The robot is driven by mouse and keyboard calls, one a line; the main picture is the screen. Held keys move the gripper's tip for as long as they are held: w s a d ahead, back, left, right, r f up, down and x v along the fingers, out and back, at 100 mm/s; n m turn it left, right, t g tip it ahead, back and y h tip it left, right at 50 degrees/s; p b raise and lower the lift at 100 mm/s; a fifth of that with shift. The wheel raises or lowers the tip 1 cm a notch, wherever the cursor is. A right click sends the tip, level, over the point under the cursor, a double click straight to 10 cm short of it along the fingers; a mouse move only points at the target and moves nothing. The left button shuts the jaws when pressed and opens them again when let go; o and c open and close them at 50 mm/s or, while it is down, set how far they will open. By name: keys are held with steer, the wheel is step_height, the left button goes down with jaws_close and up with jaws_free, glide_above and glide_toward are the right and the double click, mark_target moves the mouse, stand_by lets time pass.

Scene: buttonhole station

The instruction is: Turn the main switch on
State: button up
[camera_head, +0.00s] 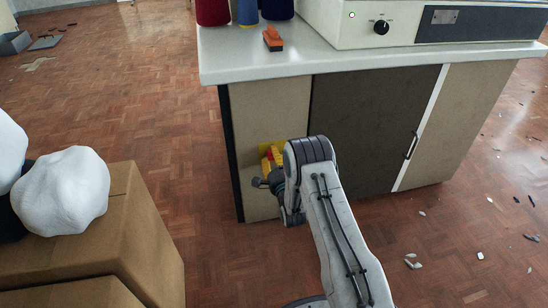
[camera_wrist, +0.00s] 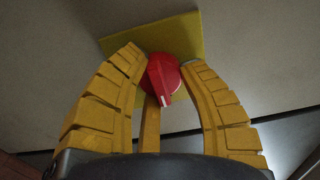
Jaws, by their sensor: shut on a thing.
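The main switch is a red rotary knob (camera_wrist: 163,76) with a white mark on its handle. It sits on a yellow plate (camera_wrist: 185,32) on the cabinet's beige side panel. My gripper (camera_wrist: 166,62) has yellow ribbed fingers closed around the knob, one on each side, with a third finger below. The white mark points down and slightly right in the wrist view. In the head view the yellow plate (camera_head: 266,147) shows beside my gripper (camera_head: 272,170), low on the cabinet's left panel. My arm hides most of the knob there.
The cabinet (camera_head: 365,135) has a dark door with a handle (camera_head: 411,146) and a white top. On it stand thread cones (camera_head: 212,12), an orange-black tool (camera_head: 273,38) and a machine (camera_head: 430,22). Cardboard boxes (camera_head: 140,225) with white bundles (camera_head: 62,190) stand left. Debris lies on the floor at right.

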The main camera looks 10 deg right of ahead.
steer(key=shift+r, duration=0.1)
stand_by(0.4)
steer(key=o, duration=1.2)
steer(key=shift+o, duration=0.2)
steer(key=s, duration=1.2)
